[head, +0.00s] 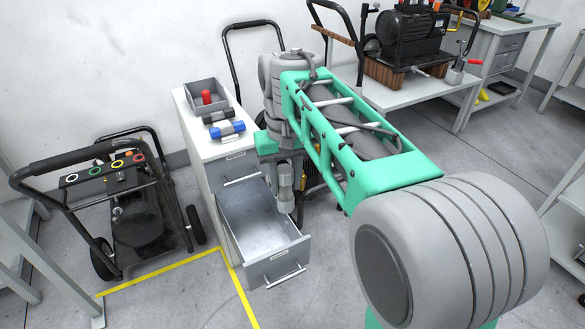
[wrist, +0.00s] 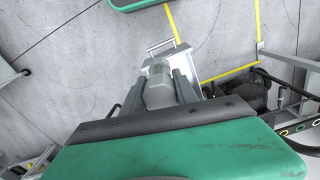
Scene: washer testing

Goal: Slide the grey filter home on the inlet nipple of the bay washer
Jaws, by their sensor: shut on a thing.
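My gripper (head: 285,168) points down and is shut on the grey filter (head: 285,195), a pale grey cylinder. It hangs upright in front of the open drawer's inside in the head view; whether it is inside or above the drawer I cannot tell. In the wrist view the filter (wrist: 159,88) sits between the two grey fingers (wrist: 160,96). A black wheeled washer (head: 135,220) with a tube handle and coloured rings stands at left. Another handled machine (head: 250,30) stands behind the cabinet, mostly hidden by my arm. Which is the bay washer I cannot tell. No inlet nipple can be made out.
A white cabinet (head: 200,155) has its lower drawer (head: 272,270) open and empty. On its top are a grey bin (head: 190,90) with a red item, a black-ended part (head: 217,116) and a blue-ended part (head: 228,131). Yellow tape (head: 160,271) marks the floor. A bench with a machine stands behind.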

